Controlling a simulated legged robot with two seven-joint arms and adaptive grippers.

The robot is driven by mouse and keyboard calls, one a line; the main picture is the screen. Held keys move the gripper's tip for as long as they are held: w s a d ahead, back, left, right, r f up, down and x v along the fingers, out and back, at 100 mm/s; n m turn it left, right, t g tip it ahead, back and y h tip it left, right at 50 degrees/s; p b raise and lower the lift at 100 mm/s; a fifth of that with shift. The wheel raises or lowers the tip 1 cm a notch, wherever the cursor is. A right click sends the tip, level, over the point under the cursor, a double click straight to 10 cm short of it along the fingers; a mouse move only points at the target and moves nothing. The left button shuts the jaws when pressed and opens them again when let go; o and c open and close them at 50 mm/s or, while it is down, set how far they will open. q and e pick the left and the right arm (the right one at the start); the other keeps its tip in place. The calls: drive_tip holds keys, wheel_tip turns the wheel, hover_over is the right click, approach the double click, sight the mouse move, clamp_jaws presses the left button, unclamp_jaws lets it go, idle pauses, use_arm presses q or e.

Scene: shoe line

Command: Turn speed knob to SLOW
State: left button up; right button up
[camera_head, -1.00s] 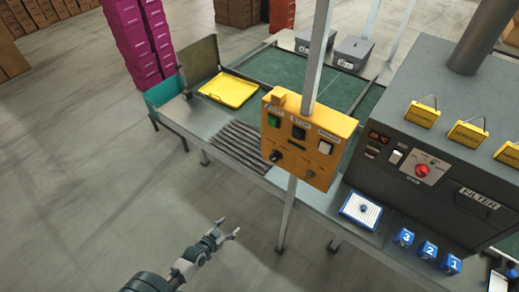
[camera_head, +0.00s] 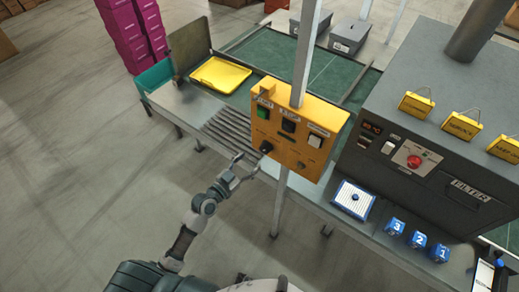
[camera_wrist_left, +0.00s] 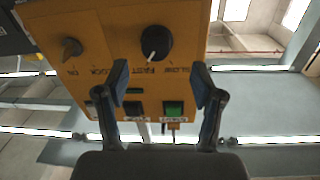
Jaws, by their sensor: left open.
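The yellow control panel (camera_head: 322,158) is fixed to a grey post; it also shows upside down in the left wrist view (camera_wrist_left: 105,50). The black speed knob (camera_head: 266,147) is at its lower left. In the left wrist view the knob (camera_wrist_left: 156,43) has a white pointer aimed down and slightly left, on the side of the FAST label; the SLOW label (camera_wrist_left: 178,69) is to the right. My left gripper (camera_head: 247,164) is open and empty, just in front of and below the knob, apart from it. In the left wrist view its fingers (camera_wrist_left: 160,72) are spread wide. My right gripper is not in view.
A smaller knob (camera_wrist_left: 71,48) and a green button (camera_wrist_left: 173,108) are on the same panel. A yellow tray (camera_head: 220,75) and rollers (camera_head: 228,133) lie behind, left of the panel. A grey machine (camera_head: 400,110) stands at right. The floor at left is clear.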

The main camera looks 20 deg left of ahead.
sight(263, 151)
use_arm(q)
drive_tip(key=x, duration=0.6)
drive_tip(key=shift+s+d+r+p, duration=0.15)
drive_tip(key=shift+d+p, duration=0.15)
drive_tip(key=shift+d, duration=0.15)
drive_tip(key=shift+w+d, duration=0.1)
drive_tip(key=shift+w, duration=0.3)
drive_tip(key=shift+a, duration=0.3)
drive_tip(key=shift+c, duration=0.4)
drive_tip(key=c, duration=0.8)
drive_tip(key=shift+s, duration=0.1)
drive_tip(key=shift+c, duration=1.3)
drive_tip(key=shift+d, duration=0.15)
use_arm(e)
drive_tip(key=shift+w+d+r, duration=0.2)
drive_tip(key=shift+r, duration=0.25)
